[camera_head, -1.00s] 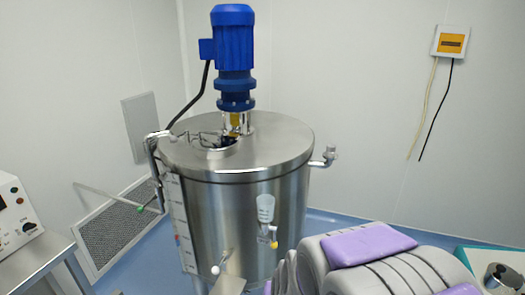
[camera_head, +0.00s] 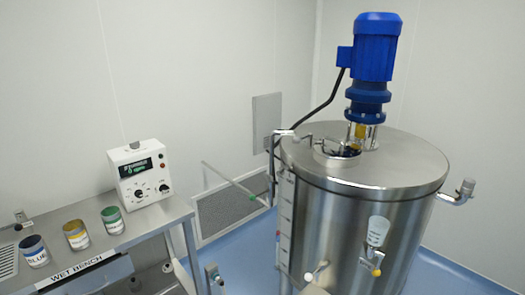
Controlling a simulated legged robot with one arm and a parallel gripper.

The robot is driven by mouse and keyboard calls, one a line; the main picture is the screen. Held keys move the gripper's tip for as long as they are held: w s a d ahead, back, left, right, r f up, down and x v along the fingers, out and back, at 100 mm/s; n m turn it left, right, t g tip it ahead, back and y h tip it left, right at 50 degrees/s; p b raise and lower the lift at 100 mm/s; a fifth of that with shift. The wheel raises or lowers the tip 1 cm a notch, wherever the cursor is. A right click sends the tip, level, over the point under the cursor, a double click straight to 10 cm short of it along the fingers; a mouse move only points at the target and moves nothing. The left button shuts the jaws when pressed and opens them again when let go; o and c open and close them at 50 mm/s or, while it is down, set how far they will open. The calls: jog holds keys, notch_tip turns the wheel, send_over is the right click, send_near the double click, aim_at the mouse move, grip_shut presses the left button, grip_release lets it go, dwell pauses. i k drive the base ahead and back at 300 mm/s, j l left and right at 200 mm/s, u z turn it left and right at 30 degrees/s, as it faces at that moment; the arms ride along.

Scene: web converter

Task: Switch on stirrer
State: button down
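The stirrer is a blue motor (camera_head: 371,68) mounted upright on the lid of a large steel tank (camera_head: 352,222) at the right. A black cable runs from the motor down the tank's left side. A white control box (camera_head: 140,172) with a dark display, knobs and small switches stands on the steel bench at the left. Its lettering is too small to read, and I cannot tell whether it belongs to the stirrer. I cannot tell whether the stirrer is turning. My gripper is not in view.
A thin rod (camera_head: 233,184) sticks out left of the tank. Blue floor shows between bench and tank. A wall vent (camera_head: 228,208) is behind.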

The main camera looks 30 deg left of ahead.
aim_at(163, 188)
jog(key=u, duration=1.95)
jog(key=i+j+z, duration=0.1)
jog(key=i, duration=1.15)
jog(key=i+l, duration=1)
jog(key=i, duration=0.15)
jog(key=k+l+z, duration=0.05)
